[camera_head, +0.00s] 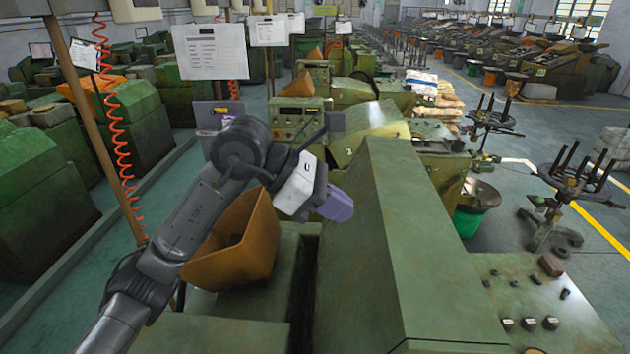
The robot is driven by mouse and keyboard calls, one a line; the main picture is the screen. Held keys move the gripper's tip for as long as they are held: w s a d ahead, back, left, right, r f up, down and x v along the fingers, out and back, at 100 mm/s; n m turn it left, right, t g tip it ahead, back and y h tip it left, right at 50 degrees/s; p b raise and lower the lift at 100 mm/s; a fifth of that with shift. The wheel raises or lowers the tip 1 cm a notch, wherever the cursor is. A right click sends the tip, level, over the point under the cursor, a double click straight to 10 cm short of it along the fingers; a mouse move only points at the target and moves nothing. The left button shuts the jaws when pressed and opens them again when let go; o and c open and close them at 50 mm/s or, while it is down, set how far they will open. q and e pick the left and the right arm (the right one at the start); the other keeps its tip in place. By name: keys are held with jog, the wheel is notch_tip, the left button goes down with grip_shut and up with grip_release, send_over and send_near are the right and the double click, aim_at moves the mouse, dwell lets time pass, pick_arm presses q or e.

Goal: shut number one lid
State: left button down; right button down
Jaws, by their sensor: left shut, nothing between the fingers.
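The nearest heading machine has a large green sloped cover (420,245) running from the middle of the picture to its lower edge. I see no number on it, and I cannot tell from here whether it is fully down. My left arm comes in from the lower left. Its gripper (340,206), with a white body and purple fingers, is shut and empty. In the picture it lies just left of the cover's upper left edge. I cannot tell whether it touches the cover. My right gripper is not in view.
An orange bin (237,250) sits on the machine left of the cover, partly behind my left arm. A control panel (545,312) with buttons is at the lower right. A black wire stand (568,195) stands to the right. More green machines fill the background.

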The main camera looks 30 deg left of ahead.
aim_at(384, 228)
pick_arm(q)
jog(key=x, duration=0.1)
jog(key=p+x, duration=0.1)
jog(key=x, duration=0.1)
jog(key=p+x, duration=0.1)
jog(key=x, duration=0.1)
jog(key=shift+w+d+r, duration=0.2)
jog(key=shift+d+r, duration=0.1)
jog(key=shift+d, duration=0.1)
jog(key=shift+d+f, duration=0.1)
jog(key=shift+w, duration=0.1)
